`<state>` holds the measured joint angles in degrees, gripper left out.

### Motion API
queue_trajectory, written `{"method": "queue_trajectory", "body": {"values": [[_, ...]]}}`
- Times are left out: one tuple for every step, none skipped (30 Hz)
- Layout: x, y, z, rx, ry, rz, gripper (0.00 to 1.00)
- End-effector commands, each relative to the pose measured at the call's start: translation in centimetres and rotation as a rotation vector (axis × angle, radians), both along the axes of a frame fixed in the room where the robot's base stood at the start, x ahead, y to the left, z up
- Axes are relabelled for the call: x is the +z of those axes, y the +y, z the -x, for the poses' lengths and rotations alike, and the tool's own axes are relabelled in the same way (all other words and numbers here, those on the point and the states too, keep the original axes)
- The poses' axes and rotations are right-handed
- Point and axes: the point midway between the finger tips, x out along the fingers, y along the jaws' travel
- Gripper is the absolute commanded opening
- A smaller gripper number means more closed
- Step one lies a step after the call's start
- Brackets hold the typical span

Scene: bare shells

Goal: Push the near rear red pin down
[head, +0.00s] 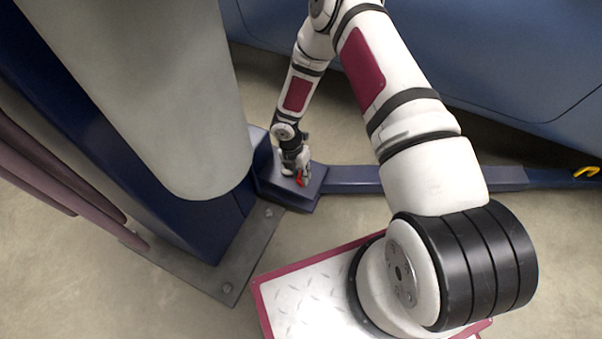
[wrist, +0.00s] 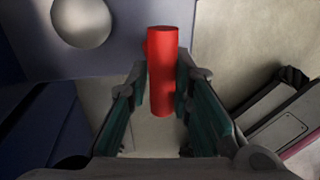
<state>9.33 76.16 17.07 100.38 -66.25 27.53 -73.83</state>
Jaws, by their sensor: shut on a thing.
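The red pin (wrist: 163,70) stands between the fingers of my gripper (wrist: 162,95) in the wrist view. The two fingers close on it from left and right, and its top end sticks out past the fingertips. In the head view my gripper (head: 298,172) is low beside the blue lift arm's pivot block (head: 292,194). A small part of the red pin (head: 300,182) shows there at the fingertips. How deep the pin sits in the block is hidden by my gripper.
A blue lift post (head: 222,232) with a grey cylinder (head: 150,90) stands at the left. The lift arm (head: 350,179) runs right under a blue car body (head: 500,50), with a yellow hook (head: 586,172) at its far end. A bolted base plate (head: 235,265) lies on the floor.

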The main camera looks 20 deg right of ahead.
Motion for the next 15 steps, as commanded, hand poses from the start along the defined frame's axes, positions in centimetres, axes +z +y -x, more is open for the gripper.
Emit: {"method": "queue_trajectory", "body": {"values": [[-0.41, -0.35, 0.38, -0.003, 0.007, 0.005, 0.00], [-0.38, -0.36, 0.39, -0.004, 0.008, 0.005, 0.00], [-0.38, -0.37, 0.41, -0.004, 0.008, 0.005, 0.00], [-0.40, -0.38, 0.42, -0.004, 0.008, 0.005, 0.00], [-0.42, -0.39, 0.43, -0.004, 0.008, 0.005, 0.00], [-0.43, -0.41, 0.45, -0.004, 0.008, 0.005, 0.00], [-0.45, -0.40, 0.46, -0.004, 0.009, 0.005, 0.22], [-0.46, -0.41, 0.47, -0.004, 0.009, 0.005, 0.29], [-0.46, -0.41, 0.47, -0.004, 0.009, 0.005, 0.38], [-0.44, -0.39, 0.45, -0.004, 0.008, 0.005, 0.38], [-0.42, -0.36, 0.42, -0.004, 0.007, 0.004, 0.38], [-0.38, -0.33, 0.37, -0.004, 0.007, 0.003, 0.38], [-0.36, -0.30, 0.34, -0.004, 0.007, 0.003, 0.38], [-0.34, -0.28, 0.32, -0.003, 0.006, 0.002, 0.38], [-0.32, -0.26, 0.29, -0.002, 0.005, 0.002, 0.38]]}}
